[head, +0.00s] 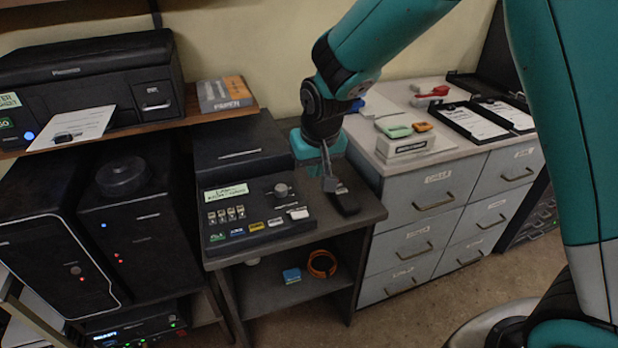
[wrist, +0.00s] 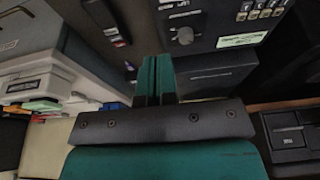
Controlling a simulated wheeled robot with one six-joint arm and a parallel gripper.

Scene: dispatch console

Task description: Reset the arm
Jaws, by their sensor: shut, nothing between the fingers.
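My arm (head: 375,45) is teal with black joints and reaches from the upper right down over the dark console desk. My gripper (head: 327,180) hangs above the right part of the desk, beside a small black device (head: 345,200). In the wrist view my gripper (wrist: 156,62) has its two teal fingers together with nothing between them. The control panel (head: 258,212), with a knob, small switches, coloured buttons and a pale green display, lies left of the gripper. Part of it shows at the top right of the wrist view (wrist: 205,25).
Grey drawer cabinets (head: 420,215) stand right of the desk, with clipboards (head: 475,122) and a white box (head: 402,145) on top. A printer (head: 90,75) and a paper pack (head: 224,94) sit on a shelf at left. An orange ring (head: 322,264) lies on the lower shelf.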

